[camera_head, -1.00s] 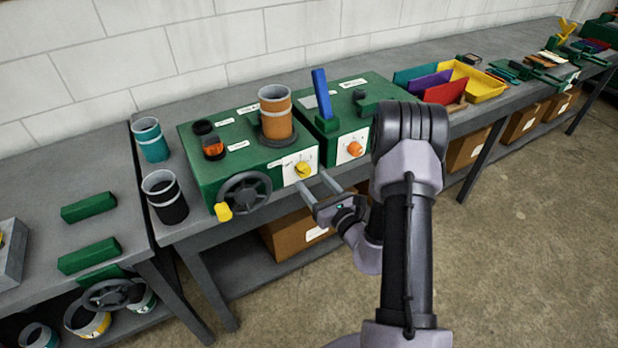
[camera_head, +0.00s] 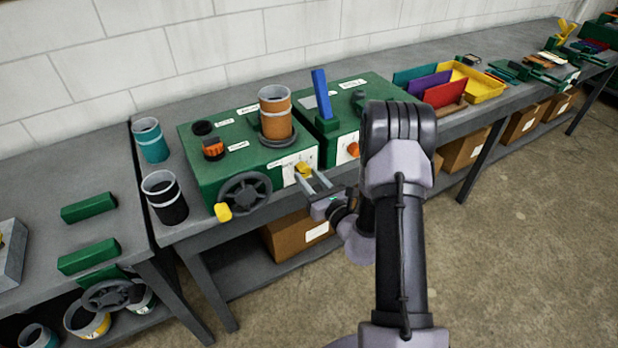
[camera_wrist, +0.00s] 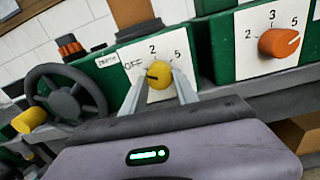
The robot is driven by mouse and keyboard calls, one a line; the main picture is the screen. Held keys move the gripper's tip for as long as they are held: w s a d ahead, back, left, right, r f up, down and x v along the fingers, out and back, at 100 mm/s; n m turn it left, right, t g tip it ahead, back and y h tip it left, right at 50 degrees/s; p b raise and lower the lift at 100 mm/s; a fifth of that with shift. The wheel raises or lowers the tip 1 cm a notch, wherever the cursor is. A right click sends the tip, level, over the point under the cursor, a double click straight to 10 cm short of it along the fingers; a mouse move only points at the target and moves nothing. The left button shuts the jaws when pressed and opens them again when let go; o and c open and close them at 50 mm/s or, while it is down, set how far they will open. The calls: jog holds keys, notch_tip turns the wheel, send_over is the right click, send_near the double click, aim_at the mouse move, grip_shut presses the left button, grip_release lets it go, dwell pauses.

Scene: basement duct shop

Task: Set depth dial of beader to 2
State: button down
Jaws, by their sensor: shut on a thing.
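A green machine (camera_head: 200,170) on the bench has a white front plate with a yellow dial (camera_wrist: 159,74). The plate reads OFF, 2 and 5 from left to right in the wrist view. The dial's dark mark points left, towards OFF. My gripper (camera_wrist: 161,80) is shut on the yellow dial, one finger on each side. In the head view the dial (camera_head: 303,169) is partly hidden by my gripper (camera_head: 305,173).
A black handwheel (camera_head: 245,193) with a yellow grip sits left of the dial. The green machine to the right has an orange dial (camera_wrist: 279,42) marked 2, 3, 5. An orange cylinder (camera_head: 275,115) stands on top of the left machine. The floor in front is clear.

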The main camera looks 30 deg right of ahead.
jog(key=m+p, duration=0.3)
jog(key=m, duration=0.3)
jog(key=shift+a+r+m+p, duration=0.1)
jog(key=shift+r+m+p, duration=0.05)
jog(key=shift+m+p, duration=0.2)
jog(key=m+p, duration=0.2)
jog(key=m, duration=0.2)
jog(key=shift+m, duration=0.65)
jog(key=c, duration=0.9)
grip_release()
jog(key=shift+c, duration=0.2)
jog(key=shift+s+p, duration=0.1)
jog(key=shift+p, duration=0.2)
